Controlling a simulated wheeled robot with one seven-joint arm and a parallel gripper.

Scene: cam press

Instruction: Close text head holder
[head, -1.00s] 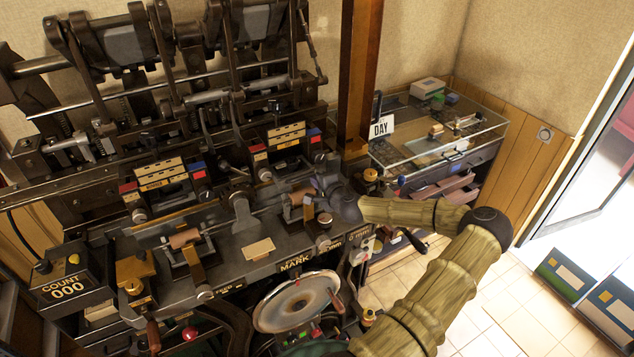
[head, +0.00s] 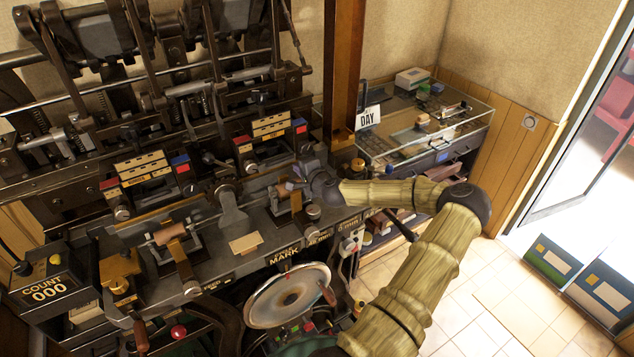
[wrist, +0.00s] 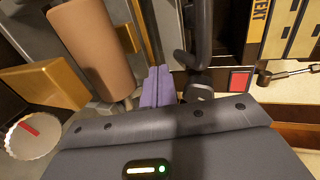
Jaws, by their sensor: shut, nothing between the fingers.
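The right head holder (head: 270,150) on the press is dark, with rows of cream label plates and red and blue end tabs. In the wrist view, a gold plate lettered TEXT (wrist: 262,22) and a red tab (wrist: 240,80) show at the upper right. I cannot tell how far the holder stands open. My gripper (head: 297,181) is in front of and below this holder, beside the right tan roller (head: 281,191). Its purple-grey fingers (wrist: 157,87) are shut and empty in the wrist view. A dark curved bar (wrist: 201,45) stands just right of them.
A similar head holder (head: 150,172) sits to the left. A tan roller (wrist: 90,45), a gold block (wrist: 45,85) and a dial with a red mark (wrist: 32,136) are close to my gripper. A large wheel (head: 290,294) lies below. A glass case (head: 450,140) stands right.

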